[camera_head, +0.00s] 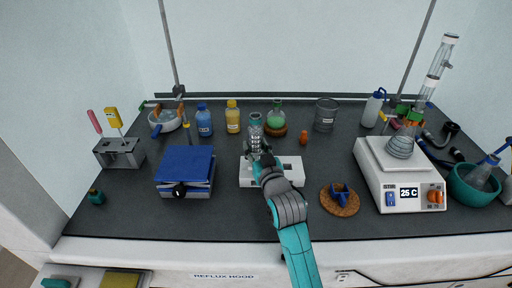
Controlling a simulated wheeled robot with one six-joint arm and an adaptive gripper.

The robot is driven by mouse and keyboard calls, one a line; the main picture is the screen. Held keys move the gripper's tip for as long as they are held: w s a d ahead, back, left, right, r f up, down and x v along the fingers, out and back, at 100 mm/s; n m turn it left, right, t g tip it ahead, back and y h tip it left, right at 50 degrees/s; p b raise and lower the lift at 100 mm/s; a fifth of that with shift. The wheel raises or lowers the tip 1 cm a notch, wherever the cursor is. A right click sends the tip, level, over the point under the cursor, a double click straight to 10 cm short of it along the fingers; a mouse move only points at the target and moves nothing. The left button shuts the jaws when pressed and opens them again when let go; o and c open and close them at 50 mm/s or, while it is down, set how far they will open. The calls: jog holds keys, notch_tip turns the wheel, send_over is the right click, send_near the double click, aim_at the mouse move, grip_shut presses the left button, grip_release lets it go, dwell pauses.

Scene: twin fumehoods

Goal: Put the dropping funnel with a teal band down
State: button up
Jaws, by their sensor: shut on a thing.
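My gripper (256,151) is at the middle of the dark worktop, at the end of my teal and grey arm. It is shut on the dropping funnel (255,121), a small clear glass piece that stands up above the jaws. Its lower part is hidden by the gripper, and the teal band is too small to make out clearly. The gripper and funnel are over or just behind a white holder (288,170) with openings in its top. I cannot tell whether the funnel touches the holder.
A blue-topped lab jack (186,166) stands left of the holder. A cork ring with a blue piece (340,197) and a hotplate reading 25 C (402,186) are to the right. Bottles, a green flask (277,117) and a beaker (325,115) line the back.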

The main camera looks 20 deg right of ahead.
jog(key=shift+f, duration=0.6)
jog(key=o, duration=1.1)
jog(key=shift+r, duration=0.2)
jog(key=s, duration=1.2)
jog(key=shift+r, duration=0.4)
